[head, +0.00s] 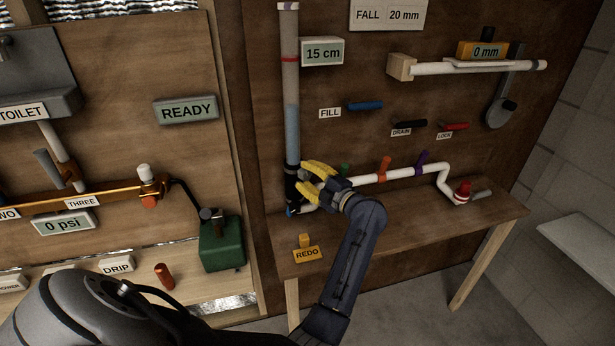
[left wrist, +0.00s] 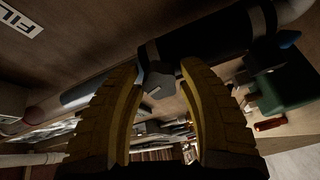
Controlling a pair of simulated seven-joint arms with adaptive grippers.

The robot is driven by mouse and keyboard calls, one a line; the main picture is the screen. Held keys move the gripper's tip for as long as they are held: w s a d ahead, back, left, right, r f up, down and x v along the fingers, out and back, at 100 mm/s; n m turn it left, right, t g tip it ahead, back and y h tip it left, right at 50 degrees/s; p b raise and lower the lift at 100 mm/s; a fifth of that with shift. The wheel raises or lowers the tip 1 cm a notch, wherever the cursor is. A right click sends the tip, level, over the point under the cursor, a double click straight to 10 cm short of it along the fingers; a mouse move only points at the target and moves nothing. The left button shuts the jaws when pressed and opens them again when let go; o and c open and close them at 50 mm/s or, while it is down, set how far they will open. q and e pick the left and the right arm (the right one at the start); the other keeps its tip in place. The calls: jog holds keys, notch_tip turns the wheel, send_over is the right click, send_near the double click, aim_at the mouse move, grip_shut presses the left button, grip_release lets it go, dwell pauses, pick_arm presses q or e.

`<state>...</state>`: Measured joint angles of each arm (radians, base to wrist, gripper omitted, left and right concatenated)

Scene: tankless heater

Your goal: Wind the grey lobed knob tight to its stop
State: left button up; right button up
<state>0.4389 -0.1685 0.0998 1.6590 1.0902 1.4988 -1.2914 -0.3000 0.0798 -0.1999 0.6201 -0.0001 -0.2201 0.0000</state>
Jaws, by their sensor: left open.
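The grey lobed knob (left wrist: 157,82) shows in the left wrist view, on the side of a black fitting (left wrist: 210,40). In the head view that black fitting (head: 291,183) sits at the foot of the clear upright tube (head: 291,125). My left gripper (head: 312,182) has yellow fingers and is beside the fitting. In the left wrist view the open fingers (left wrist: 162,78) stand on either side of the knob, and I cannot tell whether they touch it. The knob is largely hidden by the fingers in the head view. My right gripper is not in view.
A white pipe (head: 400,173) with coloured levers runs right from the fitting, above the wooden bench (head: 400,215). A yellow REDO block (head: 305,241) stands on the bench's front left. A green box (head: 222,243) is to the left. The tube's display (head: 323,53) reads 15 cm.

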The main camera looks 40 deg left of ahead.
pick_arm(q)
jog(key=n, duration=0.4)
jog(key=shift+n, duration=1)
jog(key=n, duration=0.2)
jog(key=shift+n, duration=0.4)
jog(key=n, duration=0.3)
jog(key=shift+n, duration=0.6)
jog(key=n, duration=0.5)
